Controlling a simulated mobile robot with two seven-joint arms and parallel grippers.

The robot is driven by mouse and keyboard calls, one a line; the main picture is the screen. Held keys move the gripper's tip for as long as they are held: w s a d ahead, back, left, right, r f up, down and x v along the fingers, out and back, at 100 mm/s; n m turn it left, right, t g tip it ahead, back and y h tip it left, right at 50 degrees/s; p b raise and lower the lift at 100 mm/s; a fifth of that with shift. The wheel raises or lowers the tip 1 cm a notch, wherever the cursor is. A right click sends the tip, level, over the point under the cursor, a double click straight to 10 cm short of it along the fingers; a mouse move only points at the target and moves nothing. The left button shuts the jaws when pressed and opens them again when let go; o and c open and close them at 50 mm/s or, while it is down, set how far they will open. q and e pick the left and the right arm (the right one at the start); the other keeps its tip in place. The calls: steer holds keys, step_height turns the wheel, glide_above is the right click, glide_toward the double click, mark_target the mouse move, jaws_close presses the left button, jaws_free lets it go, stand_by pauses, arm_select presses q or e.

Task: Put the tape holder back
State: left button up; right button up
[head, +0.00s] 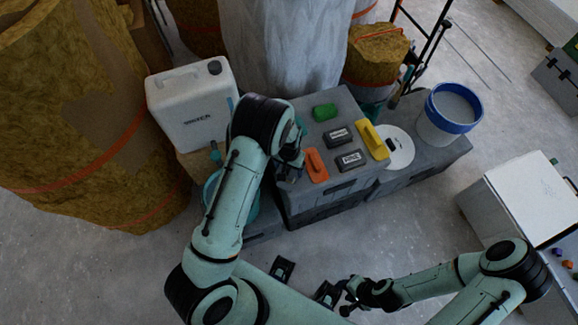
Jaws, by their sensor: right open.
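I cannot tell for certain which object is the tape holder. On the grey box (324,183) lie a green piece (324,112), an orange tool (316,165), a yellow tool (374,140) and two dark blocks with pale labels, an upper one (338,136) and a lower one (350,160). My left gripper (291,168) is at the left edge of the box top, left of the orange tool. My arm hides much of it, so its jaws and anything in them are unclear. My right gripper (348,300) is open, low in front of the box, apart from these objects.
A white canister (192,105) stands left of the box. A white disc (399,150) and a blue-rimmed bucket (446,120) are on the lower grey surface at right. A large wrapped column (285,50) rises behind. A white cabinet (520,195) stands right. Open floor lies between.

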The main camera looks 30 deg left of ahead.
arm_select(q)
steer(key=shift+o, duration=0.8)
step_height(320, 180, up, 12)
steer(key=shift+f+p, duration=0.2)
steer(key=shift+p, duration=0.35)
steer(key=s+d+f+g+h, duration=0.1)
steer(key=s+d+f, duration=0.1)
steer(key=s+f, duration=0.95)
steer(key=s+d+f+n+h, duration=0.1)
steer(key=s+d+f, duration=0.2)
steer(key=s, duration=0.4)
steer(key=s+d+f+n+h, duration=0.1)
steer(key=s+d+f+n, duration=0.1)
steer(key=s+d, duration=0.3)
steer(key=shift+s+d+f+h, duration=0.15)
steer(key=shift+s+f+h, duration=0.15)
steer(key=shift+s+f, duration=0.45)
